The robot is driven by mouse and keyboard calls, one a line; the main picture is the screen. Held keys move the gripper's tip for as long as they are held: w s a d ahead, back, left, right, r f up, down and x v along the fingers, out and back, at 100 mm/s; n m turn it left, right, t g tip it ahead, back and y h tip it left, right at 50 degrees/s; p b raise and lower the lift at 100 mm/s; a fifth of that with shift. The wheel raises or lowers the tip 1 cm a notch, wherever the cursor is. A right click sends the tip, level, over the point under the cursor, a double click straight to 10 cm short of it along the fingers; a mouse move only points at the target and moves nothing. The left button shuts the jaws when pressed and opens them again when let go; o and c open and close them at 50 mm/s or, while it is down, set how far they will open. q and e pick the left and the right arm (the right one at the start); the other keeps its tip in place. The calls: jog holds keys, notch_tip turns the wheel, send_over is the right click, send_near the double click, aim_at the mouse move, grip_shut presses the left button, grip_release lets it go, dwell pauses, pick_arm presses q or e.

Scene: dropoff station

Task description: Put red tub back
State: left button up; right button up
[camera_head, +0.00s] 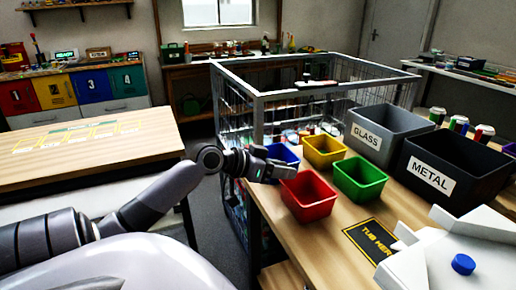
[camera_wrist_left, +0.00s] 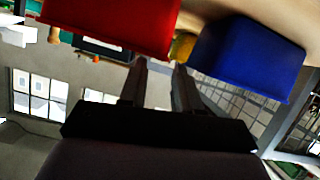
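The red tub (camera_head: 308,200) stands upright and open on the wooden table, in front of the yellow and blue tubs and left of the green tub. My left gripper (camera_head: 288,171) is at its back left rim, beside the blue tub (camera_head: 283,154). In the left wrist view the red tub (camera_wrist_left: 115,22) is at the upper left and the blue tub (camera_wrist_left: 245,55) at the upper right. The two fingers (camera_wrist_left: 160,65) are apart with a gap between them; whether they touch the red rim is unclear. A dark mat marked "TUB HERE" (camera_head: 372,238) lies bare, right of the red tub. My right gripper does not show.
The yellow tub (camera_head: 323,150) and green tub (camera_head: 360,178) stand close by. The GLASS bin (camera_head: 372,137) and METAL bin (camera_head: 433,179) are behind and right. A wire cage (camera_head: 262,97) is behind the tubs. A white angular object with a blue cap (camera_head: 463,264) is front right.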

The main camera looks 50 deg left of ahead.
pick_arm(q)
jog(key=v, duration=0.8)
jog(key=shift+d, duration=0.1)
dwell(0.5)
